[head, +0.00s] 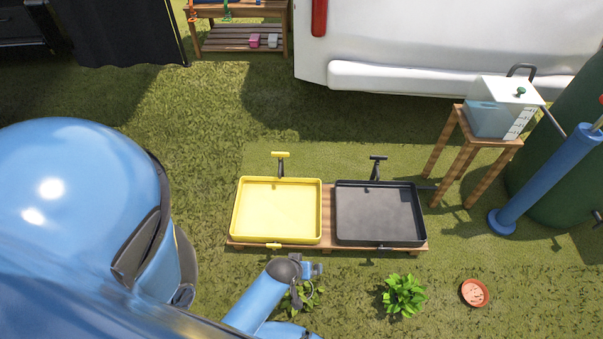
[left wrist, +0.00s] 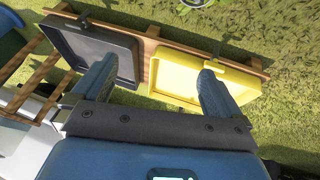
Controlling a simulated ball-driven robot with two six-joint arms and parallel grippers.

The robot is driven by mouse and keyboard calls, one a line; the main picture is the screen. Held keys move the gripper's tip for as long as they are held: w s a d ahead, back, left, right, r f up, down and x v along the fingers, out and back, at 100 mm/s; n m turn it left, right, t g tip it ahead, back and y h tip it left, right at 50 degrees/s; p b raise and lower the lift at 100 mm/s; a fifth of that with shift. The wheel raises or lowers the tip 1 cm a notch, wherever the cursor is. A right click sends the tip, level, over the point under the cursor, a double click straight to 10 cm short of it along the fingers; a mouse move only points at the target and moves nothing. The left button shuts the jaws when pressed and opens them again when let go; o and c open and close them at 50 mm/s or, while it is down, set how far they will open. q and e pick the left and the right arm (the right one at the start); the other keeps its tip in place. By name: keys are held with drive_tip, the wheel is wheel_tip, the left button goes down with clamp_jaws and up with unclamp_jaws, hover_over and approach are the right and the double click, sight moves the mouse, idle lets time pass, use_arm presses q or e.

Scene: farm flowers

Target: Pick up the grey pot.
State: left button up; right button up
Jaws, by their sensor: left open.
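A small grey pot (head: 272,40) stands on the lower slatted shelf of a wooden table at the far back of the head view, right of a pink pot (head: 254,40). The grey pot is small in the picture, and I do not make it out in the left wrist view. My left gripper (left wrist: 154,70) is open and empty in the left wrist view, with its blue-grey fingers apart in front of the trays. In the head view a blue arm (head: 262,299) of mine reaches over the near grass, far from the pot. My right gripper is not in view.
A yellow basin (head: 276,211) and a black basin (head: 380,215) stand between my arm and the shelf table (head: 243,12). A wooden stool with a water container (head: 490,118) stands right. A white vehicle (head: 440,35) fills the back right. Grass left of the basins is open.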

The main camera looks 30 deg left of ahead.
use_arm(q)
drive_tip(key=f+n+g+b, duration=0.1)
drive_tip(key=f+b, duration=0.3)
drive_tip(key=f, duration=0.3)
drive_tip(key=f+g+b, duration=0.2)
drive_tip(key=f+b, duration=0.3)
drive_tip(key=f, duration=0.2)
drive_tip(key=f+n+g+b, duration=0.1)
drive_tip(key=f+g+b, duration=0.1)
drive_tip(key=f+b, duration=0.2)
drive_tip(key=shift+w+a+f+n+b, duration=0.1)
drive_tip(key=shift+w+f+n+b, duration=0.1)
drive_tip(key=shift+f, duration=0.65)
drive_tip(key=shift+w+f+n+b, duration=0.1)
drive_tip(key=shift+w+f, duration=0.1)
drive_tip(key=shift+f, duration=0.6)
drive_tip(key=f+b, duration=0.4)
drive_tip(key=f, duration=0.1)
drive_tip(key=shift+a+b, duration=0.2)
drive_tip(key=shift+b, duration=0.15)
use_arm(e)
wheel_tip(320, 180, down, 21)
use_arm(q)
drive_tip(key=shift+c, duration=0.2)
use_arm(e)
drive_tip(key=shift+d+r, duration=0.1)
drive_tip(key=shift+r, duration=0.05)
use_arm(q)
drive_tip(key=c, duration=0.8)
